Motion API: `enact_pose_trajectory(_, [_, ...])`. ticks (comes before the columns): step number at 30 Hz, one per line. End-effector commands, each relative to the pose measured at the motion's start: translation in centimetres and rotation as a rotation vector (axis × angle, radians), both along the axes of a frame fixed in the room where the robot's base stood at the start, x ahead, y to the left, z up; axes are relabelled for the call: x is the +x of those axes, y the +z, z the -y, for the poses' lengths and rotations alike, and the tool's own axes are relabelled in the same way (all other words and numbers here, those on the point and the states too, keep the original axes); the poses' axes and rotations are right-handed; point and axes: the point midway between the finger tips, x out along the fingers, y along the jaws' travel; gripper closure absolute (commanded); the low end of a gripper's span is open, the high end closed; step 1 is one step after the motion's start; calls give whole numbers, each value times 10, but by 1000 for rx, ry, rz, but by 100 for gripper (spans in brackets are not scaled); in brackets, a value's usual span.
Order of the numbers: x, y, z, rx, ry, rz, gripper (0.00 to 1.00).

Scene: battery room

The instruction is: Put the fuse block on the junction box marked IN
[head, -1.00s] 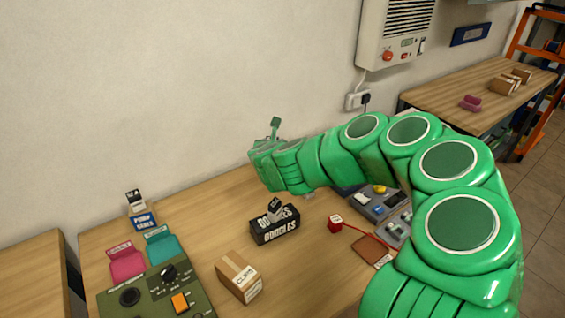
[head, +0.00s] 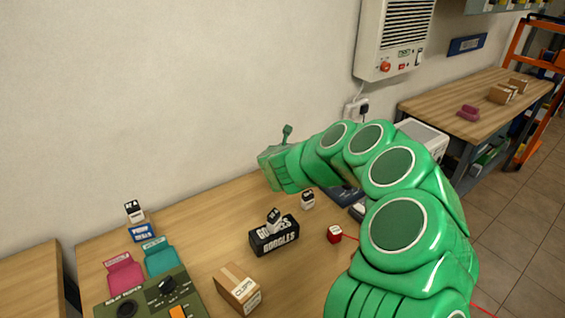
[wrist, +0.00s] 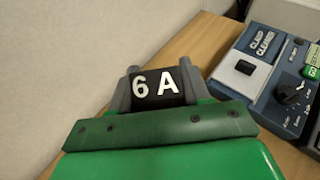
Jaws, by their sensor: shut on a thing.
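A black block with white "6 A" lettering (wrist: 156,88), which I take to be the fuse block, sits between the grey fingers of my gripper (wrist: 157,82) in the wrist view. The gripper is shut on it. In the head view my gripper (head: 272,168) is above the back of the table near the wall; its fingers and the held block do not show clearly there. No junction box with a readable IN mark shows in either view.
A goggles box (head: 275,238) carries a small black-and-white block (head: 273,215). Another such block (head: 307,198), a red cube (head: 334,233), a cardboard box (head: 238,287) and a green control panel (head: 150,297) stand nearby. A blue device (wrist: 262,75) is right of my gripper.

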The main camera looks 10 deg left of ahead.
Motion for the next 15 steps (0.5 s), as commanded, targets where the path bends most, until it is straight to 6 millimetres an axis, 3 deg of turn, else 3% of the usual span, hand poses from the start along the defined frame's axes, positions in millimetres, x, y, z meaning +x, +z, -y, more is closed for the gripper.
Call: enact_pose_trajectory(15, [39,-34,-14,-1,0,1,86])
